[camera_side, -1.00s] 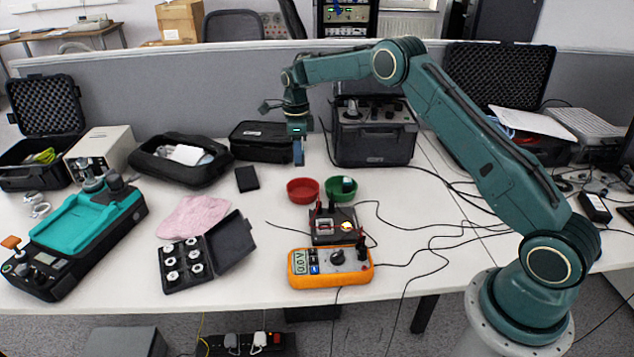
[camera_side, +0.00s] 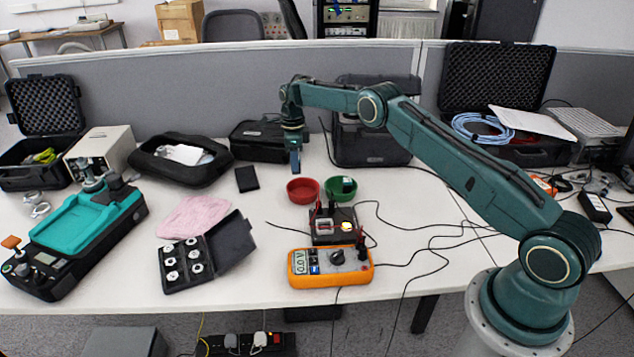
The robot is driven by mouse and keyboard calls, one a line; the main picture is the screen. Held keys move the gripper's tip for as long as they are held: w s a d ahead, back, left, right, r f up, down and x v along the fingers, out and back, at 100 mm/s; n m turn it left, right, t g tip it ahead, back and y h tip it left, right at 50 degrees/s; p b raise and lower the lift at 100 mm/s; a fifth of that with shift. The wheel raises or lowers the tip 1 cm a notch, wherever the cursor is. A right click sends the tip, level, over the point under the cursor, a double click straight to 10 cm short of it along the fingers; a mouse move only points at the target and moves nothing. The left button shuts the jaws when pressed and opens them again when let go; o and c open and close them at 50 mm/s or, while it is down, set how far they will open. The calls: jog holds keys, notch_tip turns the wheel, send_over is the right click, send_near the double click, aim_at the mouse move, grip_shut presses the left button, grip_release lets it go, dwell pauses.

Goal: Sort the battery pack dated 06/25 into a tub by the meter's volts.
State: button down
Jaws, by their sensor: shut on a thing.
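My gripper (camera_side: 294,149) points down behind the red tub (camera_side: 303,191) and is shut on a small blue-grey battery pack (camera_side: 296,162). The pack hangs upright above the table, slightly above and left of the red tub's far rim in the picture. Its date is too small to read. The red tub looks empty. The green tub (camera_side: 342,195) stands to its right, with a dark pack-like thing inside. The orange meter (camera_side: 307,281) lies in front; its display seems to read 0.0 V. Behind it is a dark test stand (camera_side: 322,240) with red and black probes and a bright light.
A black case (camera_side: 372,150) stands behind the tubs. A small black box (camera_side: 247,179) and an open box of round parts (camera_side: 186,280) are at left. Cables cross the table to the right of the stand.

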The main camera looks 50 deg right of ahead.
jog(key=shift+f, duration=0.15)
jog(key=shift+f, duration=3.1)
jog(key=c, duration=1.1)
grip_release()
jog(key=shift+r, duration=0.15)
jog(key=shift+r, duration=3.85)
